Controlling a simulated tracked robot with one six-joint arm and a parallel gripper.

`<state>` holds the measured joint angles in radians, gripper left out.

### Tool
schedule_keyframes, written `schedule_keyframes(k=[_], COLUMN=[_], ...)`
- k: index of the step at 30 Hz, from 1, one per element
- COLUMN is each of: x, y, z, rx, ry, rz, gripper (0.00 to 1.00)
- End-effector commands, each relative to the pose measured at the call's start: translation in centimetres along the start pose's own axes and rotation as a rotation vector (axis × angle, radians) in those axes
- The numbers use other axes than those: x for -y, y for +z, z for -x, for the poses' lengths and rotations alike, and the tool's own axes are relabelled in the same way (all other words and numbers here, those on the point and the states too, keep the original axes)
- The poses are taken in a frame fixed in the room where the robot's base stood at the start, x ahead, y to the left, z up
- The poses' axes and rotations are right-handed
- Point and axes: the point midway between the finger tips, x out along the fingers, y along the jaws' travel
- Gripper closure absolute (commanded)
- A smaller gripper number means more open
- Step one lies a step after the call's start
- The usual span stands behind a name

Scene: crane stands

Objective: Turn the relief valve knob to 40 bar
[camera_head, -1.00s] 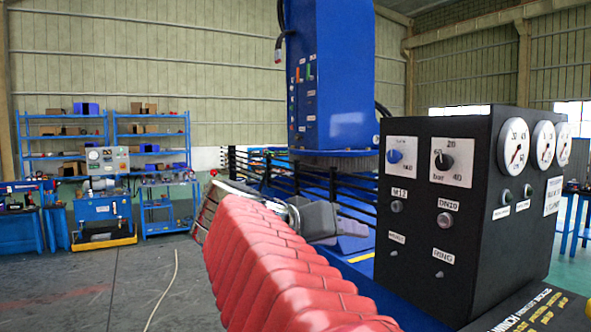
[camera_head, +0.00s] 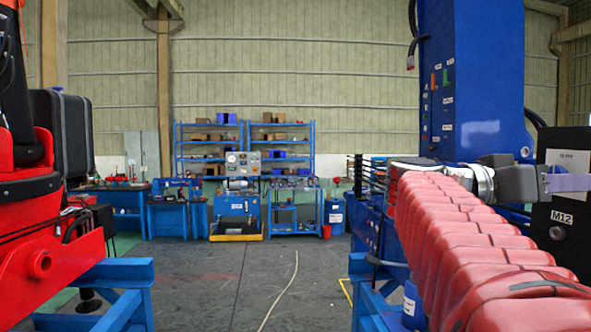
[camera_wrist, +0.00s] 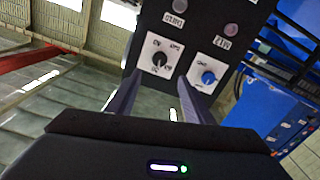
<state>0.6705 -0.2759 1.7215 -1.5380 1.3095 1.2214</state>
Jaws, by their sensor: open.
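The black control box (camera_head: 560,240) stands at the right edge of the head view, partly cut off. In the wrist view, its face carries a black knob (camera_wrist: 158,60) on a white numbered plate and a blue knob (camera_wrist: 208,77) on another white plate. The plate with the black knob looks like the bar scale; its exact setting is too small to read. My gripper (camera_wrist: 160,85) is open, its fingers pointing at the panel, with the black knob showing between them and apart from them. In the head view my gripper (camera_head: 568,184) hides the upper part of the box face.
A blue column (camera_head: 470,90) rises behind my arm, and a blue frame (camera_head: 370,290) stands below it. Red machinery (camera_head: 40,230) stands at the left. Shelves (camera_head: 245,150) and benches line the back wall. The grey floor between is open, with a cable on it.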

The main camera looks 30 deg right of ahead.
Motion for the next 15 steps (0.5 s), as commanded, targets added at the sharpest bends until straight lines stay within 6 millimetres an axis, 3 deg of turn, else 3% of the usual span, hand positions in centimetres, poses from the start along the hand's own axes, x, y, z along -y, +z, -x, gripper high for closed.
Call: schedule_keyframes(k=[15], x=[-0.1], y=[0.1], z=[-5.3], rx=[0.002], ry=[0.004], rz=[0.001], gripper=[0.53])
